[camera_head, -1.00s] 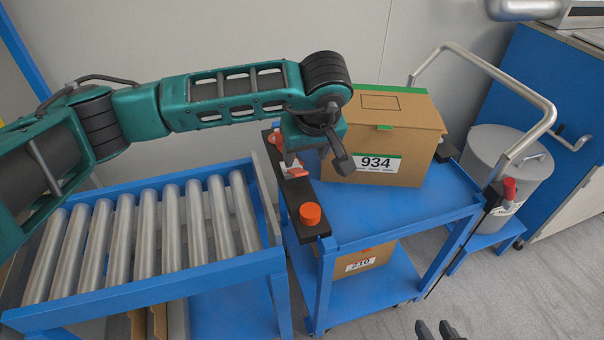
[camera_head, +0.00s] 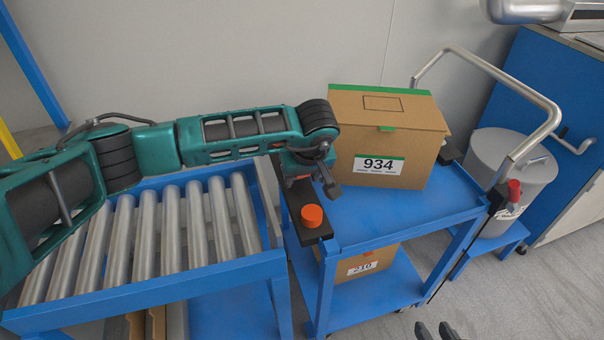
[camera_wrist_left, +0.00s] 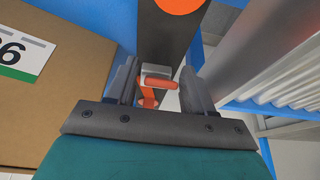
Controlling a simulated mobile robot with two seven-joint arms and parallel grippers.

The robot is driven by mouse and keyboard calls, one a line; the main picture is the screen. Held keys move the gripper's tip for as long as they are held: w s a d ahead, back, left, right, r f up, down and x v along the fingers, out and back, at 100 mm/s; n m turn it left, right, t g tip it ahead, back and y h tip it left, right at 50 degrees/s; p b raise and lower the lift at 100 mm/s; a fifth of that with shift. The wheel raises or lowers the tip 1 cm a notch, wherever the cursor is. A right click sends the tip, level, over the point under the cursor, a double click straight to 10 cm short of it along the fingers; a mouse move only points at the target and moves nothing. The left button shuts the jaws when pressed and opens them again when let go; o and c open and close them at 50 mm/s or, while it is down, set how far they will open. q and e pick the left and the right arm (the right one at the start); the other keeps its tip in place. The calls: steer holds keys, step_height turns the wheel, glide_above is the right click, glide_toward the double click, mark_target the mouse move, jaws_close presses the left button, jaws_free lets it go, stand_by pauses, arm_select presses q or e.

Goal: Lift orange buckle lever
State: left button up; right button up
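The orange buckle lever (camera_wrist_left: 158,83) shows in the left wrist view, on a metal buckle (camera_wrist_left: 155,72) on a dark bar (camera_wrist_left: 165,35). It lies between the two fingers of my left gripper (camera_wrist_left: 160,78), which are apart on either side of it. I see no clear contact with the lever. In the head view, my left gripper (camera_head: 312,182) is low over the dark bar at the cart's left edge, and the arm mostly hides the buckle. My right gripper (camera_head: 435,331) shows only its fingertips at the bottom edge, apart and empty.
An orange knob (camera_head: 312,215) sits on the bar's near end. The cardboard box labelled 934 (camera_head: 390,145) stands on the blue cart (camera_head: 375,218), close to the left gripper. A roller conveyor (camera_head: 165,230) lies left of it. A grey drum (camera_head: 510,165) stands right.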

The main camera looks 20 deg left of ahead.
arm_select(q)
jaws_close()
arm_select(e)
steer(key=shift+s+f, duration=0.1)
steer(key=shift+f, duration=0.05)
arm_select(q)
steer(key=shift+r, duration=0.1)
